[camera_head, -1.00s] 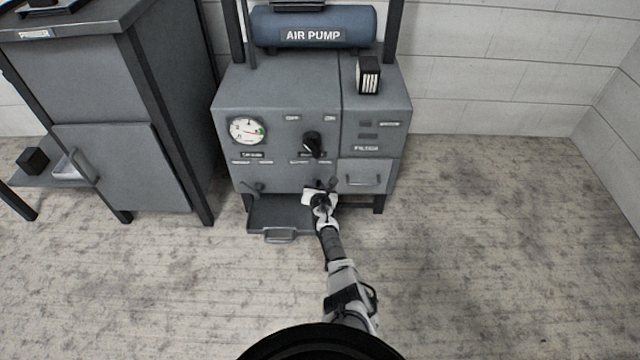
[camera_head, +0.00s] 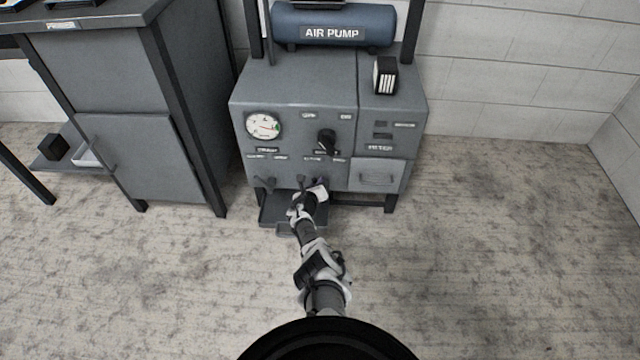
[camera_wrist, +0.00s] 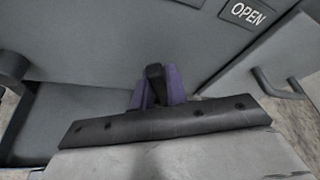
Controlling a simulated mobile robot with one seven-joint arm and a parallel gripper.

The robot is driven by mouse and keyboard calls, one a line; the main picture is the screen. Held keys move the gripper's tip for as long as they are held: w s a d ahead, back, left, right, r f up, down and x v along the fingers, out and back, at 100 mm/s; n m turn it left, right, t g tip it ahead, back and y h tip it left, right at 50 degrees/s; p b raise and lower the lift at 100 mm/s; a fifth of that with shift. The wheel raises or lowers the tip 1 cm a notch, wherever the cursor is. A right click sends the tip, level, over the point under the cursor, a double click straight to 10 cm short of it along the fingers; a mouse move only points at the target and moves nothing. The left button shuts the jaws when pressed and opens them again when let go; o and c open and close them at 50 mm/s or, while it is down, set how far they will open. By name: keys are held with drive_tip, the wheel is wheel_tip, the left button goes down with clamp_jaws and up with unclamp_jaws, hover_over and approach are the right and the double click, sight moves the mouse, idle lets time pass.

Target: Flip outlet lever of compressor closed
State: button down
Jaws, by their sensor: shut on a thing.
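The compressor (camera_head: 300,90) is a grey cabinet with an "AIR PUMP" tank on top. My gripper (camera_head: 318,184) is at the lower edge of its front panel, left of the drawer at the lower right. In the wrist view its purple fingers (camera_wrist: 157,88) are shut on a dark lever (camera_wrist: 154,72), the outlet lever as far as I can tell. An "OPEN" label (camera_wrist: 248,14) is up and to the right of it. The lever's base and exact angle are mostly hidden.
Another small lever (camera_head: 265,183) is at the panel's lower left. A black knob (camera_head: 326,141) and a gauge (camera_head: 263,125) are above. A drawer handle (camera_head: 377,180) is to the right. A tray (camera_head: 278,213) sticks out below. A grey cabinet (camera_head: 150,150) stands left; the right floor is clear.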

drive_tip(key=shift+a+n, duration=0.15)
drive_tip(key=shift+n, duration=0.15)
idle(0.4)
drive_tip(key=c, duration=1.4)
unclamp_jaws()
drive_tip(key=shift+w+f, duration=0.1)
drive_tip(key=shift+s+r+p, duration=0.2)
drive_tip(key=shift+s+p, duration=0.15)
drive_tip(key=shift+p, duration=0.05)
drive_tip(key=p+v, duration=1)
drive_tip(key=v, duration=0.3)
drive_tip(key=shift+a+f+p, duration=0.2)
drive_tip(key=shift+a+p, duration=0.05)
drive_tip(key=shift+p, duration=0.15)
